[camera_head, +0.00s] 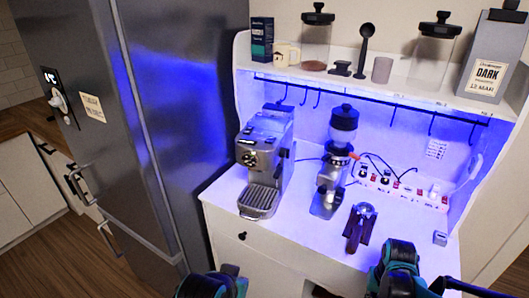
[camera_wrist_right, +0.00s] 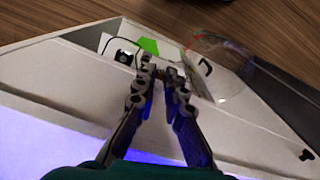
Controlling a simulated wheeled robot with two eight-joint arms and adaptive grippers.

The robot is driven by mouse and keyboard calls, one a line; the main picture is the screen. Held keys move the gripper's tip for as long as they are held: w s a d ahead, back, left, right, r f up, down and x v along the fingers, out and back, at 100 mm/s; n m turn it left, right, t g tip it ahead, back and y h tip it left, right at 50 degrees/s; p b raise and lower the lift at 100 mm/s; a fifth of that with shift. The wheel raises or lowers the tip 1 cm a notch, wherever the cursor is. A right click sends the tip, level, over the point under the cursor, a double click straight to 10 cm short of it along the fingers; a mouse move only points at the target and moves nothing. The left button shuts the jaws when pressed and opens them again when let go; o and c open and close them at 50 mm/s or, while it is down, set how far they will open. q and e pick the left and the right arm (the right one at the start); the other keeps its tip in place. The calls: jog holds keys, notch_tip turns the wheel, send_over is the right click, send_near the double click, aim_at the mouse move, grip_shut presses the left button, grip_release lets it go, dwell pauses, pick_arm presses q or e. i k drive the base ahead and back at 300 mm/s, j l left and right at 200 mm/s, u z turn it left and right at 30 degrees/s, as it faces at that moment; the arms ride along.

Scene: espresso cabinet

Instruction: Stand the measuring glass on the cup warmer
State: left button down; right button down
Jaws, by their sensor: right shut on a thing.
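The espresso machine stands at the left of the counter, and its flat top, which I take as the cup warmer (camera_head: 273,110), shows no glass on it. My right gripper (camera_head: 395,268) is at the counter's front edge. In the right wrist view it (camera_wrist_right: 161,76) points down over an open drawer, with its fingers close together on something small I cannot make out. A faint clear round outline (camera_wrist_right: 226,62), perhaps the measuring glass, shows right of the fingers. My left gripper (camera_head: 212,285) is at the bottom edge, its fingers hidden.
A grinder (camera_head: 334,165) and a portafilter (camera_head: 362,222) stand on the counter, with a power strip (camera_head: 400,186) behind. The drawer holds a green thing (camera_wrist_right: 148,46) and a black one (camera_wrist_right: 124,57). The fridge (camera_head: 130,120) is at left.

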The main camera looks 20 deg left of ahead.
aim_at(269, 125)
jog(key=i+j+u, duration=0.2)
jog(key=j, duration=0.25)
jog(key=j+u, duration=0.25)
jog(key=j, duration=0.2)
jog(key=i+j+u, duration=0.2)
jog(key=j, duration=0.2)
jog(key=i+j+u, duration=0.25)
jog(key=j, duration=0.15)
jog(key=k, duration=0.1)
